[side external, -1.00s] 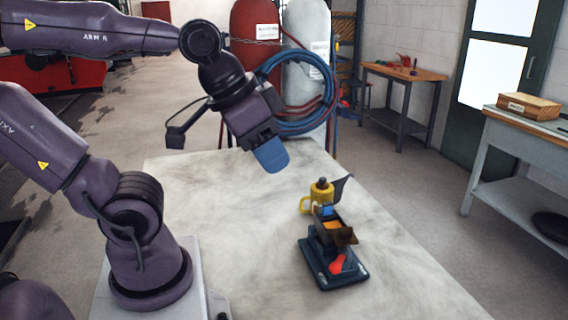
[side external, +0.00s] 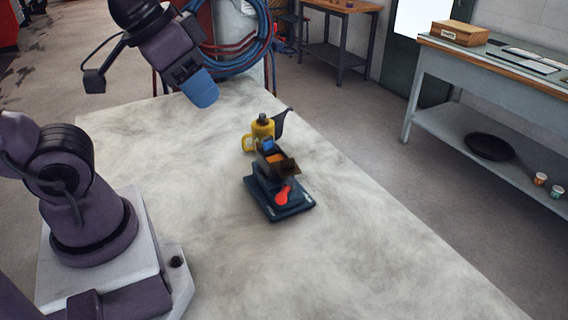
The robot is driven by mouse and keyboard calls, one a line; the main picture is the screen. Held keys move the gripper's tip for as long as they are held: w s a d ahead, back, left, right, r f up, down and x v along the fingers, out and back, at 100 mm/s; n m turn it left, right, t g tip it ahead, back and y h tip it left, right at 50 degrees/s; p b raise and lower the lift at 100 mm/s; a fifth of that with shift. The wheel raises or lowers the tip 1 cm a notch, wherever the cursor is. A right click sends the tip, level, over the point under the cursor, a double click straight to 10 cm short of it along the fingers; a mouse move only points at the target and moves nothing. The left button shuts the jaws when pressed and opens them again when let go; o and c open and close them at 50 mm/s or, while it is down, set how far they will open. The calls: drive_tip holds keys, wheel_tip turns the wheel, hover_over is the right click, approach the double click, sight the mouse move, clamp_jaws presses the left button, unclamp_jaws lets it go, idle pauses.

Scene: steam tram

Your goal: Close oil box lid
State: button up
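A small dark oil box (side external: 266,158) with an orange inside sits on top of a dark blue base (side external: 262,204) on the table. A brownish flap that looks like its lid (side external: 288,168) sticks out at the box's right side, and the box looks open. A small blue part (side external: 267,145) shows at its back, and a red lever (side external: 283,195) hangs on the front of the base. My gripper (side external: 203,93), with blue fingers, is in the air up and to the left of the box, apart from it. The gap between the fingers does not show.
A yellow oil can (side external: 261,131) with a dark spout stands just behind the box. The pale table (side external: 370,260) is otherwise clear in front and to the right. Gas bottles with coiled hoses (side external: 240,40) stand beyond its far edge. A workbench (side external: 500,60) is at the right.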

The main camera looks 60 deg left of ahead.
sight(290, 158)
drive_tip(key=w+a+f+m+g, duration=0.1)
drive_tip(key=w+a+f+g, duration=0.3)
drive_tip(key=w, duration=0.6)
drive_tip(key=w+a+f+m+g, duration=0.1)
drive_tip(key=w+a+f+g, duration=0.1)
drive_tip(key=w+a+f, duration=0.5)
drive_tip(key=d+f, duration=0.1)
drive_tip(key=f, duration=0.3)
drive_tip(key=w+d+f, duration=0.1)
drive_tip(key=f, duration=0.3)
drive_tip(key=w+d+f, duration=0.1)
drive_tip(key=f, duration=0.3)
drive_tip(key=shift+d+f, duration=0.1)
drive_tip(key=shift+d, duration=0.2)
clamp_jaws()
